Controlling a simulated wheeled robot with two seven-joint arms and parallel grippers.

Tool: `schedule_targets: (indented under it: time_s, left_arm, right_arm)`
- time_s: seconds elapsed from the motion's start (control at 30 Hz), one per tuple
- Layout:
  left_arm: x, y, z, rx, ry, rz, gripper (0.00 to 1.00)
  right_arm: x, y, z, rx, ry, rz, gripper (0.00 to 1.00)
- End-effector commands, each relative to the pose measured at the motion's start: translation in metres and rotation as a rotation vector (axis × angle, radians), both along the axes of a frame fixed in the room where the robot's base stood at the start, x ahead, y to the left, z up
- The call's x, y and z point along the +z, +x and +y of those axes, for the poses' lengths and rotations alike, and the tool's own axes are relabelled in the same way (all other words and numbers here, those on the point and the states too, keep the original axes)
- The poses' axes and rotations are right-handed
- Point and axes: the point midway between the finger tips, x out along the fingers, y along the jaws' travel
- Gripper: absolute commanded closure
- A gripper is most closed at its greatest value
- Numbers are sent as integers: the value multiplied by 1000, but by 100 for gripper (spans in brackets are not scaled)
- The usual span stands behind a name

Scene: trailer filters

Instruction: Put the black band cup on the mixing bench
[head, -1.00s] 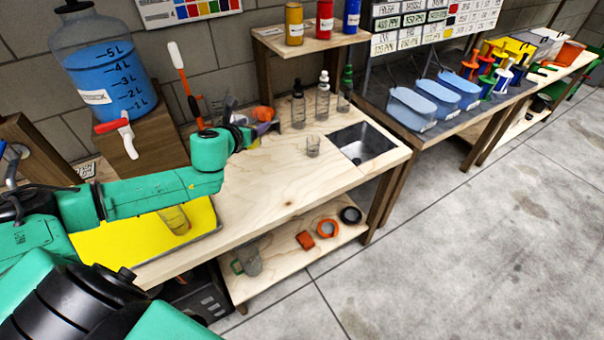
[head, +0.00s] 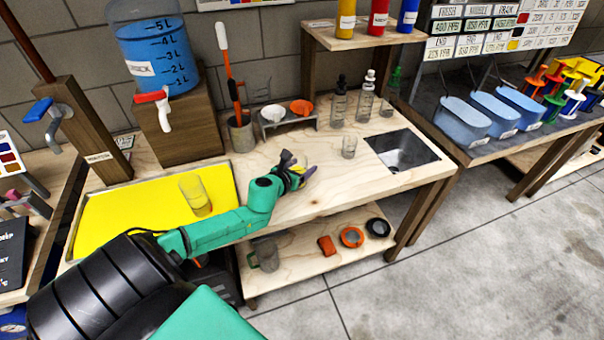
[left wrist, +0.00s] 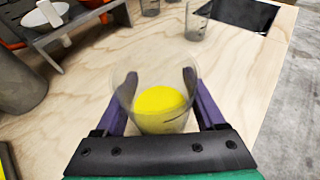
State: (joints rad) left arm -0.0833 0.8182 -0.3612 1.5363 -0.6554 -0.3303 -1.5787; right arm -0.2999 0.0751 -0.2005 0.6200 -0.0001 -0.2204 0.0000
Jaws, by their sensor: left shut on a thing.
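My left gripper (head: 306,174) is over the front middle part of the wooden mixing bench (head: 305,205). In the left wrist view, its purple fingers (left wrist: 163,100) are shut on a clear cup (left wrist: 125,93) with yellow in its lower part. The cup is upright between the fingers. I cannot make out a black band on it, nor whether its base touches the bench. A second clear cup (head: 349,147) stands on the bench left of the sink. Another clear cup (head: 196,194) stands on a yellow tray (head: 120,222). My right gripper is out of view.
Several dropper bottles (head: 338,104) stand behind the second cup. A steel sink (head: 403,150) is set in the bench's right end. A holder with white and orange funnels (head: 288,122) and a grey pot of tools (head: 241,133) stand at the back. Bare wood surrounds the gripper.

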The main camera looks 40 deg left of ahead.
Motion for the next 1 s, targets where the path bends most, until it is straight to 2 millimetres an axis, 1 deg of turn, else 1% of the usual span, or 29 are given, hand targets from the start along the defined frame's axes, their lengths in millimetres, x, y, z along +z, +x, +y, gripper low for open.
schedule_targets:
  time_s: [0.03, 0.1, 0.3, 0.43, 0.47, 0.5, 0.53, 0.73, 0.83, 0.9, 1.0]
  left_arm:
    - [-13, 0, 0, 3, -4, 0, 100]
    - [-17, 0, 0, 1, -3, 0, 100]
    - [-16, 0, 0, -1, 0, 0, 100]
    - [-20, 0, 0, 0, 0, 0, 100]
    - [-20, 0, 0, 0, 0, 1, 24]
    - [-19, 0, 0, 0, 0, 1, 9]
    - [-19, 0, 0, 0, 0, 1, 0]
    - [-19, 0, 0, 0, -1, 1, 0]
    - [-12, 0, 0, 0, -1, 0, 0]
    - [-14, -7, 0, 1, 1, 3, 0]
    - [-9, -21, -2, 0, 0, 4, 0]
  right_arm:
    - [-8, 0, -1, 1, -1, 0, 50]
    - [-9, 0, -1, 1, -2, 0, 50]
    - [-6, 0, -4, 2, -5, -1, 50]
    - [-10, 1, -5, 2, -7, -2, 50]
    - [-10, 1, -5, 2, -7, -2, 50]
    - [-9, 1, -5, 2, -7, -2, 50]
    - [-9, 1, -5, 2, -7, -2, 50]
    - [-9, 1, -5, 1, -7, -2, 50]
    - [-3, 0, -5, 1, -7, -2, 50]
    - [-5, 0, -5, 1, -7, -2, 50]
    - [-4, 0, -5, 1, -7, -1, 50]
